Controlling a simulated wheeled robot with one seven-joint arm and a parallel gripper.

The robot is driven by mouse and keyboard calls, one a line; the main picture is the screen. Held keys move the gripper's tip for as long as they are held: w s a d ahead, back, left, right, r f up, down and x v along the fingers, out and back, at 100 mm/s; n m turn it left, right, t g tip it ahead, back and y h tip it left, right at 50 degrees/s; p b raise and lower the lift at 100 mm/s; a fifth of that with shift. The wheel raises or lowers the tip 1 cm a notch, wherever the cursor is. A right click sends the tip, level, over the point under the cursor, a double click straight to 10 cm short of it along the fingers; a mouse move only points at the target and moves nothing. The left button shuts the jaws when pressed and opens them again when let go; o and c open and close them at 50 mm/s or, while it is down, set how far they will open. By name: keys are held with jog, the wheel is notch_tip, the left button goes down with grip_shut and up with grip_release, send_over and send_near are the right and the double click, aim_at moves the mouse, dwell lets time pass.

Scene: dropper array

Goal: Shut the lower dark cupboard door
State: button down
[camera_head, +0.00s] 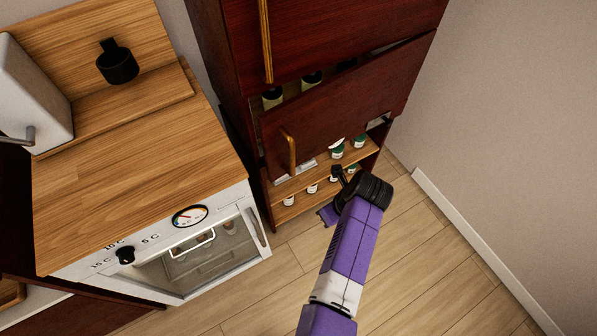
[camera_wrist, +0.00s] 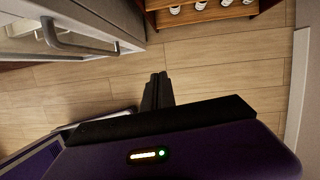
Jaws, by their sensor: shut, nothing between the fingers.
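The lower dark red cupboard door (camera_head: 340,110) stands ajar in the head view, swung out from the cupboard. A gap with bottles behind it shows along its top edge. Its wooden bar handle (camera_head: 289,153) is near its lower left corner. My gripper (camera_head: 338,172) is below the door's lower edge, in front of the open shelves, and appears apart from the door. In the wrist view my gripper's dark fingers (camera_wrist: 158,78) are together and empty over the floor. The door is not visible in the wrist view.
Open shelves (camera_head: 315,177) with several small jars lie below the door. A wall (camera_head: 510,130) is at right. Floor (camera_head: 425,270) between is clear.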

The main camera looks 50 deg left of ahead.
aim_at(293, 161)
jog(key=s+d+f+y+b, duration=0.2)
jog(key=s+d+f+y, duration=0.1)
jog(key=s+f+y, duration=0.15)
jog(key=s+d+r+t+y, duration=0.1)
jog(key=s+r+y, duration=0.2)
notch_tip(293, 161, up, 15)
jog(key=w+m+t+y+b, duration=0.1)
jog(key=w+m+t+y, duration=0.1)
jog(key=t+y, duration=0.35)
jog(key=shift+g+y, duration=0.4)
jog(key=shift+g, duration=0.05)
jog(key=x, duration=1.3)
jog(key=shift+s+a, duration=0.2)
jog(key=shift+a, duration=0.3)
